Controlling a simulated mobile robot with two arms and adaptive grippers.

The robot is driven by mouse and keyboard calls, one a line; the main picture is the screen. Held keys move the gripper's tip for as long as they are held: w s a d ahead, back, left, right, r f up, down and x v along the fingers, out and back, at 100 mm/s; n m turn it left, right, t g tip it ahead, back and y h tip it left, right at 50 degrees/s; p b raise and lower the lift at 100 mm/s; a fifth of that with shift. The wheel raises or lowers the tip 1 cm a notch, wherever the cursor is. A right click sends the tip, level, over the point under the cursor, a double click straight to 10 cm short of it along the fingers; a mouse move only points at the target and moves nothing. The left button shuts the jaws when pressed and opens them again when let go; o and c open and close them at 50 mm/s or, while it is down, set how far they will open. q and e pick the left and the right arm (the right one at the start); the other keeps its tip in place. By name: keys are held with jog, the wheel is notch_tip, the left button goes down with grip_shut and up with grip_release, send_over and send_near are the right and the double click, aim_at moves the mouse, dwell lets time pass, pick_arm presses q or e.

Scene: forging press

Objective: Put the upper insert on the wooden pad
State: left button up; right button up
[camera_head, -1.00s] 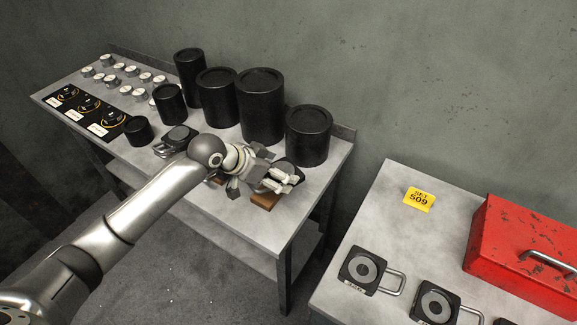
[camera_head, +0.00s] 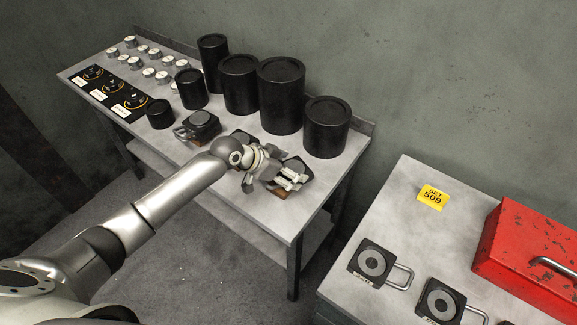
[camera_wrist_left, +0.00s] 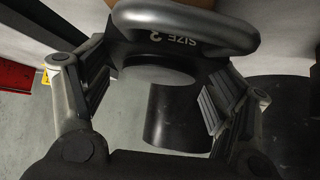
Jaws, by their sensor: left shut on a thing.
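My left gripper (camera_head: 285,180) is shut on a dark insert (camera_head: 299,170) with a metal handle, near the front right of the long table. In the left wrist view the insert (camera_wrist_left: 178,60) lies between the fingers (camera_wrist_left: 155,95), with its grey handle (camera_wrist_left: 190,28) across the top and "SIZE" lettering on it. The wooden pad (camera_head: 281,194) shows as a small brown edge under the gripper and insert; the rest is hidden. I cannot tell whether the insert touches the pad. My right gripper is not in view.
Several black cylinders (camera_head: 281,95) stand along the back of the long table, close behind my gripper. Another insert (camera_head: 201,124) lies to the left. The right table holds more inserts (camera_head: 371,262), a yellow sign (camera_head: 432,197) and a red toolbox (camera_head: 530,255).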

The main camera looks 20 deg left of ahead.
pick_arm(q)
jog(key=shift+w+r, duration=0.15)
jog(key=shift+r, duration=0.05)
jog(key=o, duration=2.1)
jog(key=shift+s+f, duration=0.2)
jog(key=shift+c, duration=0.2)
jog(key=shift+r, duration=0.1)
jog(key=b+v, duration=0.1)
jog(key=v, duration=1.1)
jog(key=shift+b, duration=0.4)
